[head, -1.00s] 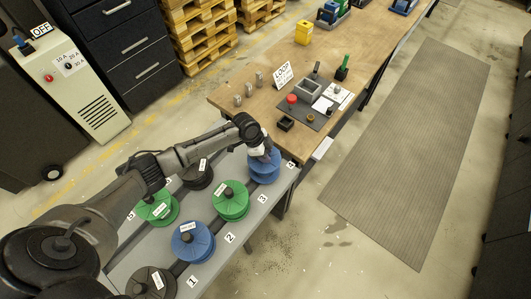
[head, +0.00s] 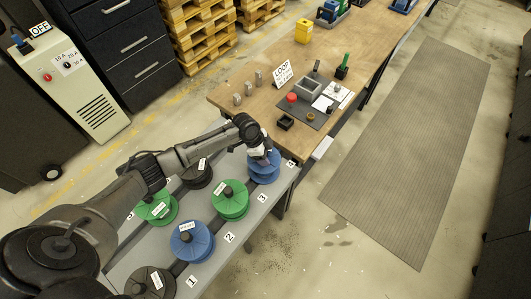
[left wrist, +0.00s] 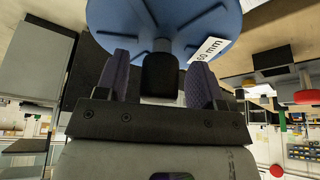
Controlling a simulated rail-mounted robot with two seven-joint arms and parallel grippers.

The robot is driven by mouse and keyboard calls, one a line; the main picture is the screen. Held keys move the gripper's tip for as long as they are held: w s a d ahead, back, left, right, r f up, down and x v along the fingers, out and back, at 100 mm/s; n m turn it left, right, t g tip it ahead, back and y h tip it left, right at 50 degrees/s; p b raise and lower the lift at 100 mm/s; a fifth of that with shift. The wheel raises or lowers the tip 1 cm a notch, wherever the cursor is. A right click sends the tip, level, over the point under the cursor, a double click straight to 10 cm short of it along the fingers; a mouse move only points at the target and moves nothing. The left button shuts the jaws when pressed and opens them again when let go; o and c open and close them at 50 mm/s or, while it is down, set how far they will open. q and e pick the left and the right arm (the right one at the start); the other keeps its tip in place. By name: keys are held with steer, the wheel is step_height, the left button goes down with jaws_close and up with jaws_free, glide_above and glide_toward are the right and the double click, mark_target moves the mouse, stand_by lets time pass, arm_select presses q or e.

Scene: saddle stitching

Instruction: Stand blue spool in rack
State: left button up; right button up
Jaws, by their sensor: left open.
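A blue spool (head: 264,172) stands upright at the place marked 4, at the right end of the grey rack (head: 216,262). My left gripper (head: 264,157) is over its top. In the left wrist view, the blue spool's disc (left wrist: 165,18) fills the top, with a white label partly reading "60 mm". Its dark centre knob (left wrist: 160,75) lies between the two fingers of my left gripper (left wrist: 159,70). The fingers are open, with a gap on each side of the knob. My right gripper is not in view.
Another blue spool (head: 192,241), green spools (head: 230,200) (head: 158,208) and black spools (head: 197,174) (head: 151,283) stand on the rack. A wooden workbench (head: 235,84) with small tools adjoins its far end. The floor mat (head: 412,150) at right is clear.

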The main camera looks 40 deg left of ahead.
arm_select(q)
steer(key=shift+s+f, duration=0.1)
steer(key=shift+f, duration=0.05)
steer(key=v, duration=1.4)
steer(key=shift+d, duration=0.15)
